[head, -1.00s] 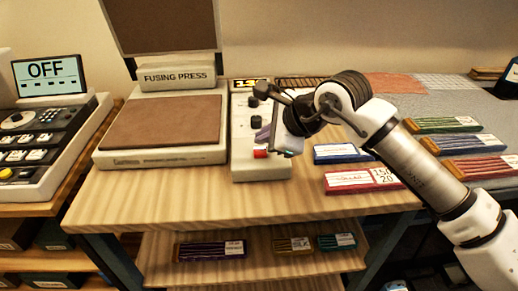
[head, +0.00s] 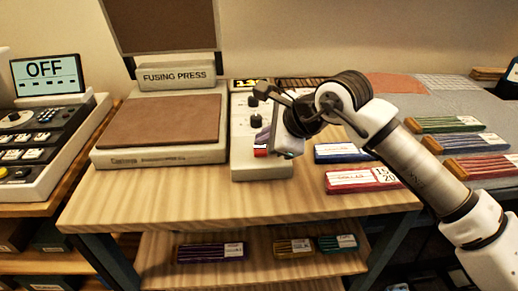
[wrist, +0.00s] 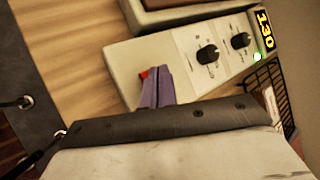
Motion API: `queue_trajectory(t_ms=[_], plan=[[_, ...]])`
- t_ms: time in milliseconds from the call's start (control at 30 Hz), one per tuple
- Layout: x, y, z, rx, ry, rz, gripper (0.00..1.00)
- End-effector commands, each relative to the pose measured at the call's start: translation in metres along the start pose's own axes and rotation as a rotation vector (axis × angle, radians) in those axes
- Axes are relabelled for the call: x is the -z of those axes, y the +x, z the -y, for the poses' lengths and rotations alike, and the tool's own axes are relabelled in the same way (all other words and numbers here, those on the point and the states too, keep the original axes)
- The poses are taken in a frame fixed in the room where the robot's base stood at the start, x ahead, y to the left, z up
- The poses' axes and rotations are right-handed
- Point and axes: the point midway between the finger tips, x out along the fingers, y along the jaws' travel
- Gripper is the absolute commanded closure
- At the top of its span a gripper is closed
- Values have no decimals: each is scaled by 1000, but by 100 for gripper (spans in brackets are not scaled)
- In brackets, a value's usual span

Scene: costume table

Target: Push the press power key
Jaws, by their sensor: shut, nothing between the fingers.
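The fusing press (head: 160,157) stands on the wooden table with its top raised. Its control box (head: 262,172) is on its right side. I cannot tell whether the tips touch the key.
Blue (head: 340,152) and red (head: 360,179) packs lie to the right. A machine (head: 45,75) at left reads OFF. The table front is clear.

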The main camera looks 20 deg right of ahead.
Motion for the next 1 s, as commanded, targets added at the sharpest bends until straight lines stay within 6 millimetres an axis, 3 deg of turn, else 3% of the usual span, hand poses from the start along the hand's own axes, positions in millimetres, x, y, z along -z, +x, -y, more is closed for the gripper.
queue_trajectory(t_ms=[1000], plan=[[4,5,-4,0,0,0,100]])
